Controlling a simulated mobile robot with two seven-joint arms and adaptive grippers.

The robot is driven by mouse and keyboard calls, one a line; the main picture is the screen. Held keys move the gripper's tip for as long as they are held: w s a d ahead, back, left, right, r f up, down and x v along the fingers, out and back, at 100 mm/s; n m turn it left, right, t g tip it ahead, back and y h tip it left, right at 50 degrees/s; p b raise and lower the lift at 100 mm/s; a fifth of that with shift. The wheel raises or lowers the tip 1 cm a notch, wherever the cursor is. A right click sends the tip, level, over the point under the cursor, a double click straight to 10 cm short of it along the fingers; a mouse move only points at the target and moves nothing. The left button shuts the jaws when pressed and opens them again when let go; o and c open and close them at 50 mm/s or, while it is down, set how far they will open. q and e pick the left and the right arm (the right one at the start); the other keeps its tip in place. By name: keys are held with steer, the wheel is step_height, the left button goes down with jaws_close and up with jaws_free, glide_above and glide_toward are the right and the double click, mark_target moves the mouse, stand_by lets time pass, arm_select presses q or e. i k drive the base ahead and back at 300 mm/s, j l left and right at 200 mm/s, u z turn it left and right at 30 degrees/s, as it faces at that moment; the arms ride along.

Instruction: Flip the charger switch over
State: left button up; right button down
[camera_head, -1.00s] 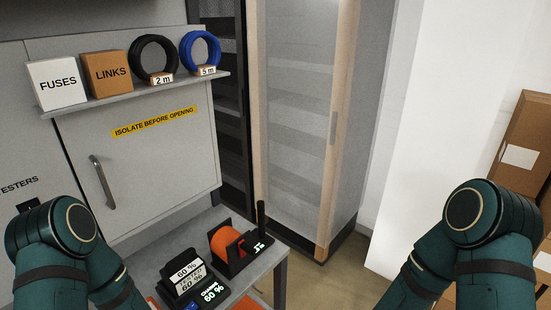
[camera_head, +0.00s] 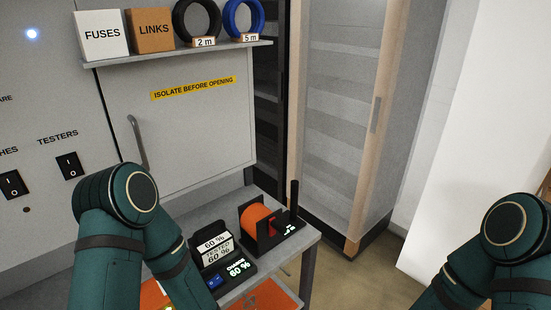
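My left arm rises in front of the panel and just left of the charger. My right arm is at the lower right edge. Neither gripper is in view.
An orange spool in a black holder (camera_head: 268,226) stands behind the charger. An orange surface (camera_head: 265,297) lies below the bench top. A shelf (camera_head: 185,54) above holds boxes and cable coils. A rack cabinet (camera_head: 335,110) stands behind. Floor (camera_head: 385,262) right of the bench is clear.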

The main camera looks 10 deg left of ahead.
mark_target(217, 280)
steer(key=u, duration=0.8)
